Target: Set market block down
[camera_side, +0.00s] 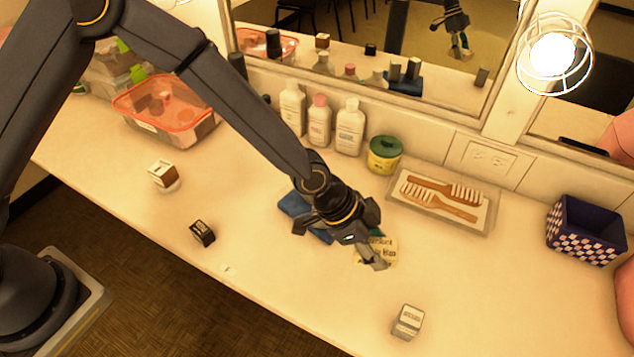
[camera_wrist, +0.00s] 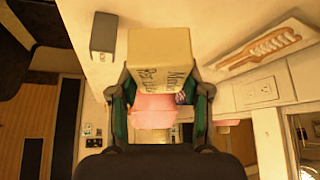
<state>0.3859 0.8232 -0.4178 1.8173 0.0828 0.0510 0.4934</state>
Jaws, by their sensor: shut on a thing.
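The market block (camera_side: 385,252) is a cream block with dark printed lettering. My gripper (camera_side: 362,243) is shut on it over the middle right of the counter. In the wrist view the block (camera_wrist: 160,68) sits between my two green-lined fingers, its lettered face toward the camera. In the side view my fingers cover part of it. I cannot tell whether its underside touches the counter.
A blue flat thing (camera_side: 296,204) lies partly hidden behind my gripper. A grey block (camera_side: 408,322) stands near the front edge, a black one (camera_side: 203,233) and a brown-white one (camera_side: 163,174) to the left. A comb tray (camera_side: 410,207) and checkered bin (camera_side: 586,240) are at right.

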